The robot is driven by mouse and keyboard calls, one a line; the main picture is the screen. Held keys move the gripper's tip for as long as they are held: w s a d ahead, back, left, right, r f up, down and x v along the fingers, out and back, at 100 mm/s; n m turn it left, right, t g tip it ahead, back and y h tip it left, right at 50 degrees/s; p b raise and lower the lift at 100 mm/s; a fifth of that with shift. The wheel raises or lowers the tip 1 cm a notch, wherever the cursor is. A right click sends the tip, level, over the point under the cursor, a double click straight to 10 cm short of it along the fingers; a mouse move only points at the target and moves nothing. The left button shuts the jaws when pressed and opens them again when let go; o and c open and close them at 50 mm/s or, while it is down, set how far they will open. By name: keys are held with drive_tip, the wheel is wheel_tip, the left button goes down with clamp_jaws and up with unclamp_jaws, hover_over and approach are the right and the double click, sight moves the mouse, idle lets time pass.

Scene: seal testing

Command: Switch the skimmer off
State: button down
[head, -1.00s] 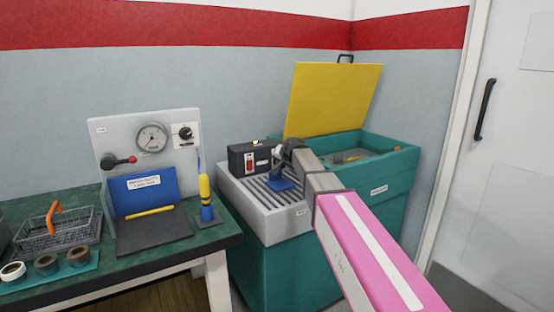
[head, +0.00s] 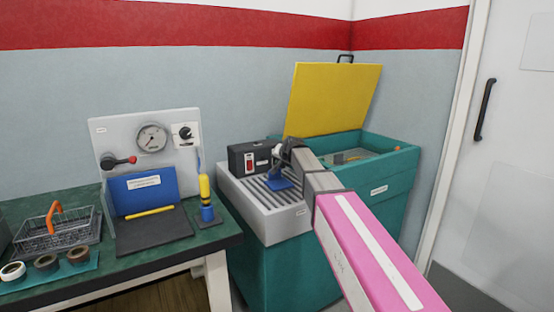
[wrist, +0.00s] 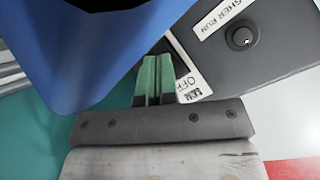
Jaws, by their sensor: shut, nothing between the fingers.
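A dark box (head: 249,158) with a red switch (head: 249,164) stands on the back left of the grey grated top of the teal tank. In the wrist view, a dark grey housing (wrist: 258,72) carries a white label reading OFF (wrist: 190,83) and another ending in "SHER RUN". My gripper (head: 277,156) is just right of the dark box in the head view. In the wrist view its green fingertips (wrist: 155,62) are together and empty, close beside the OFF label. I cannot tell whether they touch the housing or which way the switch is set.
A blue part (head: 280,183) sits over the grate, and a large blue shape (wrist: 85,45) fills the wrist view's upper left. The teal tank (head: 385,160) has its yellow lid (head: 333,98) raised. A green bench (head: 215,237) with a gauge panel (head: 150,160) stands left.

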drive_tip(key=shift+s, duration=0.15)
drive_tip(key=shift+s+d+f, duration=0.1)
drive_tip(key=shift+s+d, duration=0.3)
drive_tip(key=shift+s, duration=0.1)
drive_tip(key=shift+s+d+f, duration=0.15)
drive_tip(key=shift+s+d, duration=0.55)
drive_tip(key=shift+s, duration=0.35)
drive_tip(key=shift+s+d+f, duration=0.15)
drive_tip(key=shift+s+d, duration=0.55)
drive_tip(key=shift+s, duration=0.3)
drive_tip(key=shift+s, duration=0.1)
